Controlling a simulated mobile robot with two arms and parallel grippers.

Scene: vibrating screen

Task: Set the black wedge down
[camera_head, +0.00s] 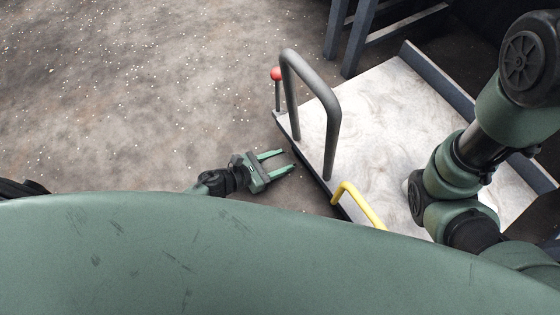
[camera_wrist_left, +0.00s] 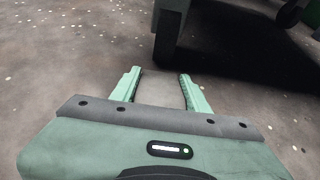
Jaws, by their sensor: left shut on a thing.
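My left gripper (camera_head: 279,163) is low over the floor, left of the white platform, with its two green fingers apart. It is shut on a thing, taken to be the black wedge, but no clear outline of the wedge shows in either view. In the left wrist view the gripper (camera_wrist_left: 160,88) shows only a plain grey-brown patch between its fingers. My right arm comes in at the right of the head view, over the platform; its gripper is out of sight.
The white platform (camera_head: 385,105) has a grey hoop rail (camera_head: 333,125), a yellow rail (camera_head: 358,203) and a red knob (camera_head: 276,74) at its left edge. A dark frame (camera_head: 360,35) stands behind. Speckled floor (camera_head: 130,90) is clear at left.

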